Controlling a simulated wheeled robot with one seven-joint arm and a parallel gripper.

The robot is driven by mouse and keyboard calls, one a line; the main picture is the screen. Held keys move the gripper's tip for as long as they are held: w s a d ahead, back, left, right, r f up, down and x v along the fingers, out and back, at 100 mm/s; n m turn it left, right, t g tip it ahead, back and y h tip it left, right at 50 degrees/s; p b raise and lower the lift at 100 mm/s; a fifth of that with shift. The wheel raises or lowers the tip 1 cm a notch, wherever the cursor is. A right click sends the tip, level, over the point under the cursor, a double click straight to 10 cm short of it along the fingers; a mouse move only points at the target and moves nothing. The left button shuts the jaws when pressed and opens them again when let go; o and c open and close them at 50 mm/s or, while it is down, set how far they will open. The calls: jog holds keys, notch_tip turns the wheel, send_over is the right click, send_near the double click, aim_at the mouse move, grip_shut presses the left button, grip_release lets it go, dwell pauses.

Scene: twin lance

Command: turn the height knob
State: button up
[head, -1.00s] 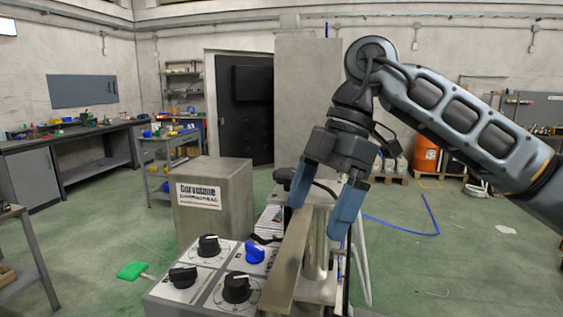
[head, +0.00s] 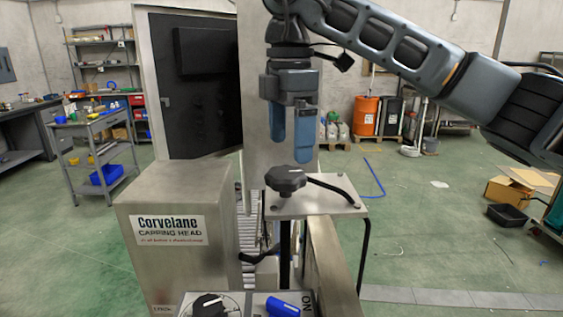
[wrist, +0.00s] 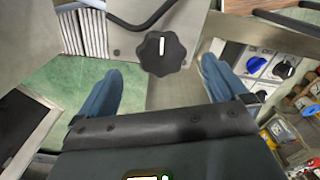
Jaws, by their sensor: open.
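A black lobed knob (head: 286,180) sits on top of a grey metal plate (head: 325,207) on a stand. It also shows in the wrist view (wrist: 161,52) with a white mark on its face. I take it for the height knob. My gripper (head: 291,152) is open and empty and points down just above the knob in the head view. Its blue fingers also show in the wrist view (wrist: 158,85), spread apart, with the knob lying beyond them and between their lines. The knob appears untouched.
A grey box labelled Corvelane Capping Head (head: 178,225) stands left of the stand. A panel with a black dial (head: 210,305) and a blue knob (head: 283,304) is at the bottom.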

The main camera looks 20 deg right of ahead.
aim_at(289, 171)
jog(key=shift+f+p, duration=0.5)
jog(key=shift+f, duration=2.45)
jog(key=shift+c, duration=0.5)
jog(key=c, duration=1)
jog(key=shift+o, duration=0.2)
